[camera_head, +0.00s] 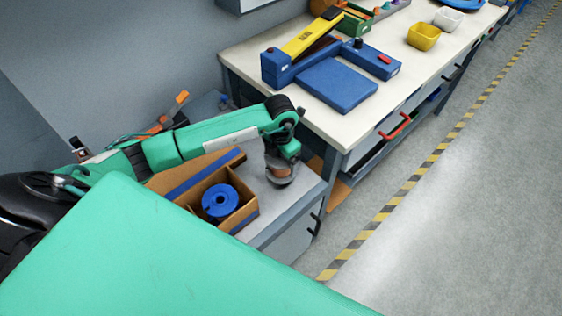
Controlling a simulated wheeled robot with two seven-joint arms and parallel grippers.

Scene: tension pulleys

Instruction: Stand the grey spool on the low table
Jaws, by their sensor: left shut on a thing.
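My left arm reaches in from the left, over the low table (276,212). Its gripper (281,163) points down and is shut on the grey spool (279,182), which shows only as a small grey and brownish shape under the wrist. The spool is at or just above the right part of the low table's top; I cannot tell whether it touches. The gripper hides much of it. My right gripper is not in view.
An open cardboard box (250,209) with a blue spool (220,201) stands on the low table, left of my gripper. A higher workbench (364,121) with a blue and yellow device (335,88) stands behind. Clear tabletop lies in front of the gripper.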

